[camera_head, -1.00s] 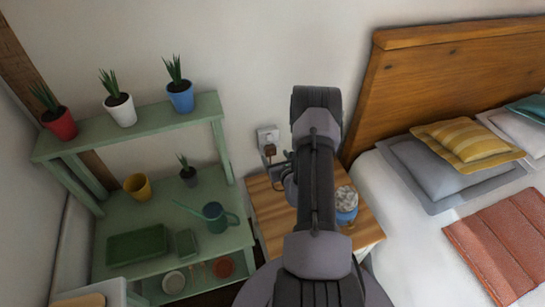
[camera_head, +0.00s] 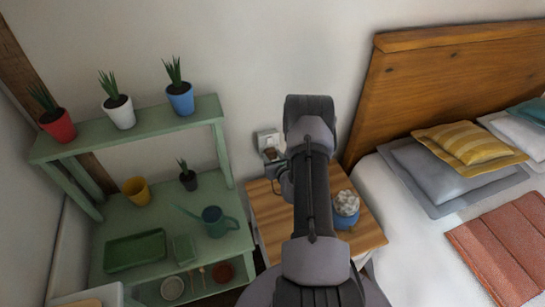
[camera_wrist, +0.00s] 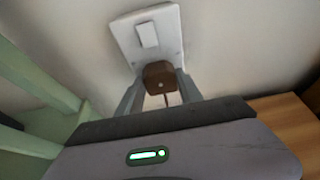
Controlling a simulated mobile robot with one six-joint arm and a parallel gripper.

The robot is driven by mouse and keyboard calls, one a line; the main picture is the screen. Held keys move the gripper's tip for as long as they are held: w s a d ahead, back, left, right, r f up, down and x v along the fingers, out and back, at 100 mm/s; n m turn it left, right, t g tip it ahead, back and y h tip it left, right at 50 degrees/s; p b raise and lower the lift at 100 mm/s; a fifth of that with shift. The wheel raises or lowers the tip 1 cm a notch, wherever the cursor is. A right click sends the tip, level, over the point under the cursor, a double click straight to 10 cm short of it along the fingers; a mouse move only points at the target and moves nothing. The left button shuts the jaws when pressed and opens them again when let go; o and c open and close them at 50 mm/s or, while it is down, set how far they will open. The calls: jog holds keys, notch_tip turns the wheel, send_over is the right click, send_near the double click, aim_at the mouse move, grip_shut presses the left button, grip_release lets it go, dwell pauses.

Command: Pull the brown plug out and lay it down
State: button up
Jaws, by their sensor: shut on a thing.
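The brown plug (camera_wrist: 160,76) is between the two fingertips of my gripper (camera_wrist: 160,82) in the wrist view. The fingers are shut on its sides, and a dark cord hangs below it. The white wall socket (camera_wrist: 148,36) is right behind and above the plug, and the plug overlaps its lower edge. I cannot tell whether the pins are in the socket. In the head view the plug (camera_head: 271,153) shows small below the socket (camera_head: 267,138), partly hidden by my gripper (camera_head: 273,161).
A wooden-topped nightstand (camera_head: 268,217) stands below the socket, with a blue pot (camera_head: 345,209) at its right and bare wood at its left. A green shelf (camera_head: 110,237) with pots and a watering can (camera_head: 218,221) is on the left. The bed (camera_head: 410,235) is on the right.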

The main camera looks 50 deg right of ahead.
jog(key=shift+s+a+p, duration=0.15)
jog(key=shift+s+a, duration=0.3)
jog(key=shift+s, duration=0.35)
jog(key=shift+s+a+p, duration=0.1)
jog(key=shift+s+a, duration=0.35)
jog(key=shift+s, duration=0.35)
jog(key=shift+s+a+p, duration=0.15)
jog(key=shift+s+a, duration=0.3)
jog(key=shift+s, duration=0.35)
